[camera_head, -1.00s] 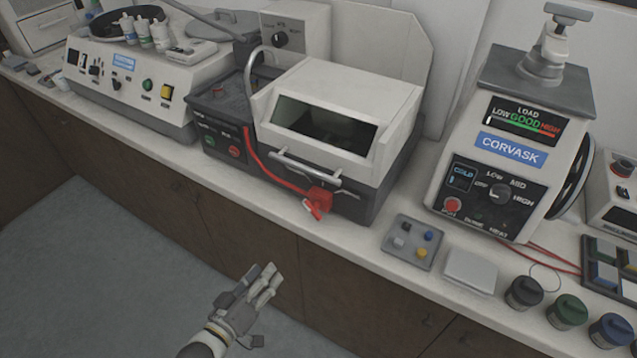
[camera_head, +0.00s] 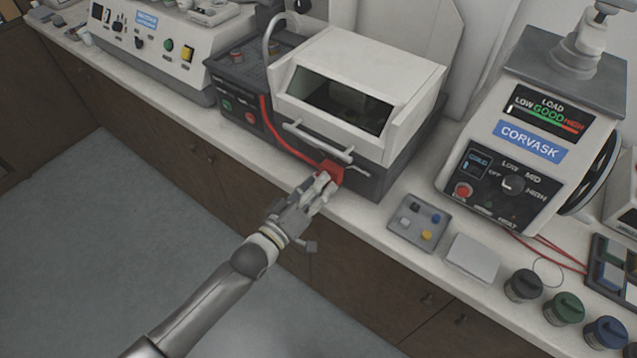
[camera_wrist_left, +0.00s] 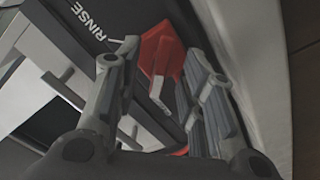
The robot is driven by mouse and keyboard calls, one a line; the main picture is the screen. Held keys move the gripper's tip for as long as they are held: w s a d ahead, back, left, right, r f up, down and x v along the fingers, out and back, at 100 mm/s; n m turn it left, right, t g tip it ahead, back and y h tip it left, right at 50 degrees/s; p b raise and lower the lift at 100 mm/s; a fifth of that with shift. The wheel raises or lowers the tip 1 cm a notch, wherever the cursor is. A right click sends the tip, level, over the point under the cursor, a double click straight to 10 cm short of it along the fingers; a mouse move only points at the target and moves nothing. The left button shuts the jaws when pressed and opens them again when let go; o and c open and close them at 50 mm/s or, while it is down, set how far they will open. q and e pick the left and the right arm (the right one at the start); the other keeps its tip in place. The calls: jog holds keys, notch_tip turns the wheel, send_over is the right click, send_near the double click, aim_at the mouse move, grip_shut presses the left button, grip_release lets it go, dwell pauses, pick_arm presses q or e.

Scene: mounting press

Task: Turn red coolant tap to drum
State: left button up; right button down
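The red coolant tap (camera_head: 333,168) sits at the front lower edge of the hooded machine, at the end of a red hose. My left gripper (camera_head: 321,186) reaches it from the front, its fingertips at the tap and covering part of it. In the left wrist view the fingers (camera_wrist_left: 158,78) are apart, with the red tap (camera_wrist_left: 163,52) and its pale-ended lever between and beyond them. I cannot tell whether either finger touches it. The word RINSE shows beside the tap. My right gripper is not in view.
The hooded machine (camera_head: 365,62) has a front bar handle (camera_head: 318,146) just above the tap. A small grey tray (camera_head: 419,222) with coloured buttons lies to the right, then the CORVASK press (camera_head: 520,150) and several lidded jars. The floor in front is clear.

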pick_arm(q)
jog(key=shift+w+d, duration=0.15)
jog(key=shift+w, duration=0.05)
grip_shut()
jog(key=shift+m, duration=0.4)
jog(key=m, duration=0.3)
jog(key=shift+r+m, duration=0.1)
jog(key=shift+m, duration=0.2)
jog(key=shift+m+p, duration=0.3)
jog(key=shift+m, duration=1.9)
